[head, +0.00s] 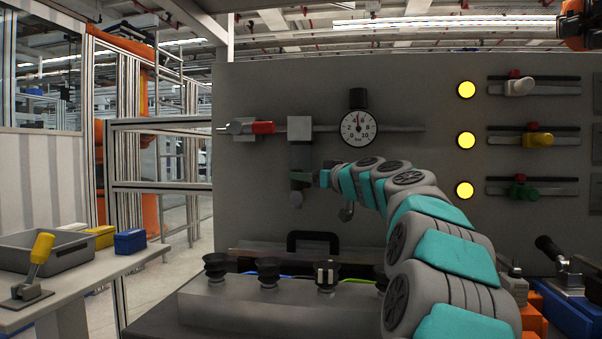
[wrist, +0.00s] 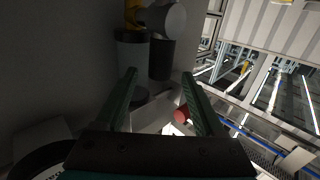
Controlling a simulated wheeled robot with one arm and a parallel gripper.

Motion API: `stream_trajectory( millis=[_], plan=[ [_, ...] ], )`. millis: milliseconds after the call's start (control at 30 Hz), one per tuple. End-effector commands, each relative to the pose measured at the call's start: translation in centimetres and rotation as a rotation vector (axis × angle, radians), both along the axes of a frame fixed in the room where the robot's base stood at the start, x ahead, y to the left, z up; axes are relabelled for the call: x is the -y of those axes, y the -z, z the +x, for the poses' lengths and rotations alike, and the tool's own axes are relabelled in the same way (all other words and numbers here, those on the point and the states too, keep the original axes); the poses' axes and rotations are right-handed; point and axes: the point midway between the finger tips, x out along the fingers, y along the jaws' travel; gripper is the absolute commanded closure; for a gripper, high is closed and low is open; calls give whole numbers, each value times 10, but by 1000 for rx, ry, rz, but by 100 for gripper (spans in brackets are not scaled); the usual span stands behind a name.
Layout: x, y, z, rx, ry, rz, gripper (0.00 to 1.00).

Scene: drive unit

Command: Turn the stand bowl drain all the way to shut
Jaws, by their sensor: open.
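The grey bowl (head: 300,160) hangs below a square grey body (head: 300,128) on the upright panel. A small drain piece (head: 296,199) is at its lower end, partly blurred in the head view. In the wrist view, the dark bowl (wrist: 131,62) lies near the left finger, with a round grey knob (wrist: 168,20) and a yellow-orange part (wrist: 134,14) beyond it. My gripper (head: 313,178) is beside the bowl, reaching in from the right. In the wrist view its fingers (wrist: 158,80) are apart with nothing clearly gripped. Contact cannot be told.
A ledge with black knobs (head: 268,270) runs below. Left of the panel is open.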

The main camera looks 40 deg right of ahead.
Motion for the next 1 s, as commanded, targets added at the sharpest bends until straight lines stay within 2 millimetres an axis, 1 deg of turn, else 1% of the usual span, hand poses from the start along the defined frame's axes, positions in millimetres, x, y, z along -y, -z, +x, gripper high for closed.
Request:
stream_trajectory(
  millis=[33, 200, 333, 567, 1000],
  plan=[
    [1, 0, 7, -3, 0, 0, 29],
    [2, -1, 20, 0, 0, 1, 29],
    [1, -1, 24, 1, -1, 1, 29],
    [2, 0, 24, 1, 0, 1, 31],
    [2, 0, 24, 1, 0, 1, 80]
  ],
)
